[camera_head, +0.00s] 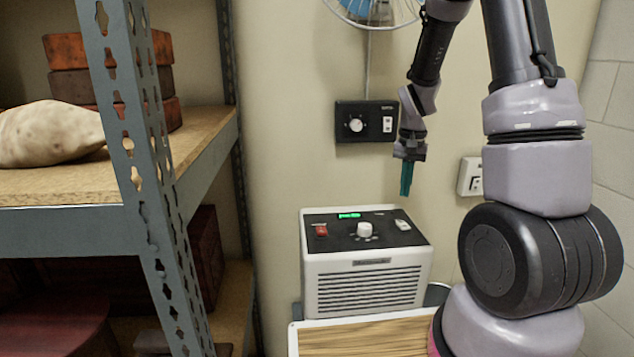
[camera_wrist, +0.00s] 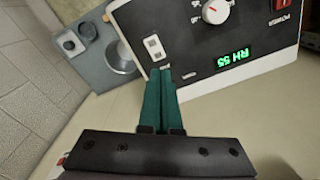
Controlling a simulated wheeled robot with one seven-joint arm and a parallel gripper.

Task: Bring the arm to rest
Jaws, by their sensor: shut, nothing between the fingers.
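My gripper (camera_head: 406,180) hangs in the air pointing down, above the right rear part of a white dehumidifier-like box (camera_head: 368,292). Its two teal fingers are together with nothing between them. In the wrist view my gripper (camera_wrist: 165,72) also shows shut, its tips appearing beside a white rocker switch on the box's black panel (camera_wrist: 215,50). I cannot tell the exact gap, but the head view shows the tips above the panel. The panel has a red switch, a white knob and a lit green display reading "RH 55".
A black wall control (camera_head: 366,122) with a knob and switch is behind my gripper, with a fan (camera_head: 372,8) above. A white wall switch (camera_head: 470,177) is to the right. A metal shelf (camera_head: 60,230) with red-brown boxes and a pale lump stands left. A wooden-topped surface (camera_head: 360,338) is in front.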

